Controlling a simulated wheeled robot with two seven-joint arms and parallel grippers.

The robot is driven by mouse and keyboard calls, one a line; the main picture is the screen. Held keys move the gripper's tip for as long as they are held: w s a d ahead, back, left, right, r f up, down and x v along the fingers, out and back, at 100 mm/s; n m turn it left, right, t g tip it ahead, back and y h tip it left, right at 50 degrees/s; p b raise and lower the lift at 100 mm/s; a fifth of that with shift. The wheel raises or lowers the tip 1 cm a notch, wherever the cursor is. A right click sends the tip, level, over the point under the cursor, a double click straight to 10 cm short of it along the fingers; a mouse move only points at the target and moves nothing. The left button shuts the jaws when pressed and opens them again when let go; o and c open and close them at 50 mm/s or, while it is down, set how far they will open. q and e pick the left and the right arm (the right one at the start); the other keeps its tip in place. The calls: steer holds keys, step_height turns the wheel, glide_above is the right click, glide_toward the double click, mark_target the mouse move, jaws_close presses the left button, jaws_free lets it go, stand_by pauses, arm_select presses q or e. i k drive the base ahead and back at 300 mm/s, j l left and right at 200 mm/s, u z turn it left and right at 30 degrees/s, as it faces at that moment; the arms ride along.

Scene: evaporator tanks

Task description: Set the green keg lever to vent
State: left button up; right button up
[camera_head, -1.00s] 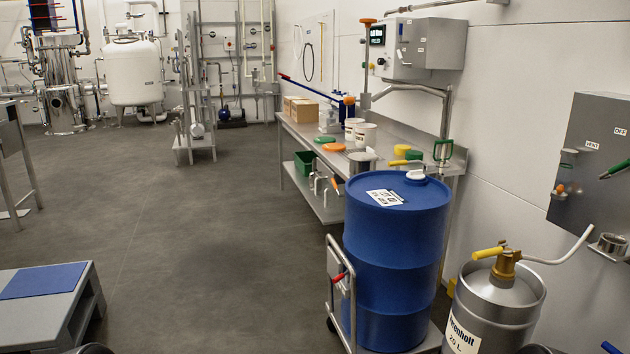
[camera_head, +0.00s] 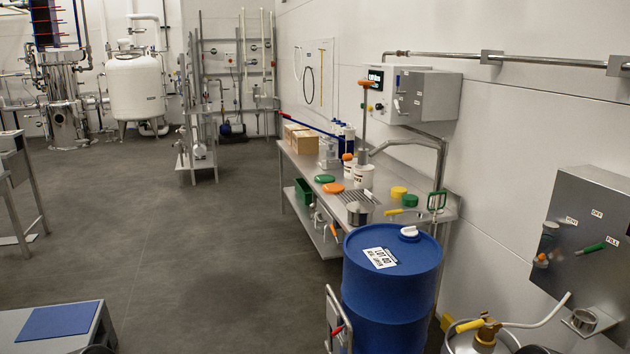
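The green lever (camera_head: 592,248) sits on a grey metal panel (camera_head: 570,280) on the right wall. The panel carries a VENT label (camera_head: 571,220) at left, an OFF label (camera_head: 597,213) at top and a FILL label (camera_head: 612,240) at right. The lever's green grip points right and slightly up, toward the FILL label. A metal keg (camera_head: 470,345) with a yellow-handled coupler (camera_head: 484,327) stands below the panel, cut off by the bottom edge. A pale hose (camera_head: 545,317) runs from the coupler toward the panel.
A blue drum (camera_head: 390,290) on a cart stands left of the keg. A steel workbench (camera_head: 425,214) with tubs and lids runs along the wall behind it. A grey step with a blue top (camera_head: 55,322) is at lower left. The floor between is clear.

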mark_target(600, 247)
steer(key=z, duration=1.45)
